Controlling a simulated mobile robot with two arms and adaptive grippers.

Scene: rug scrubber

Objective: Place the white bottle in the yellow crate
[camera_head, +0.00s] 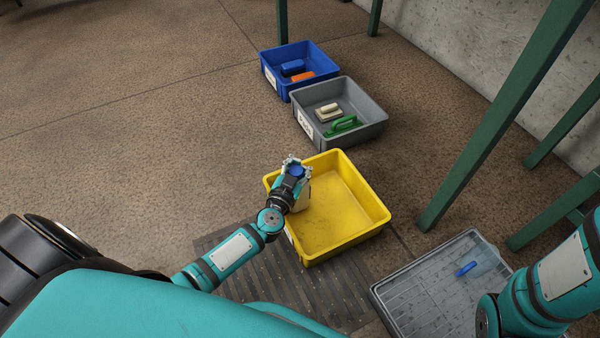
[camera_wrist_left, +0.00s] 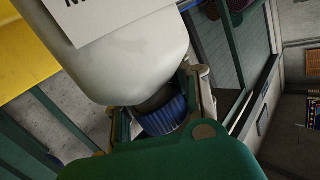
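My left gripper (camera_head: 297,168) is at the left side of the yellow crate (camera_head: 365,225), over its left rim. It is shut on the blue cap (camera_wrist_left: 163,117) of the white bottle (camera_wrist_left: 115,50), which fills much of the left wrist view. A label with dark print shows at the edge of that view. In the head view, part of the white bottle (camera_head: 303,198) shows below the gripper, at the crate's inner left side. Whether it touches the crate floor cannot be told. The crate's visible floor is empty. My right arm enters at lower right; its gripper is not visible.
A grey crate (camera_head: 372,108) with a green-handled brush and a pale brush stands behind. A blue crate (camera_head: 320,55) holds blue and orange items. A grey tray (camera_head: 420,310) with a clear, blue-marked item is at front right. Green table legs (camera_head: 490,125) stand at right.

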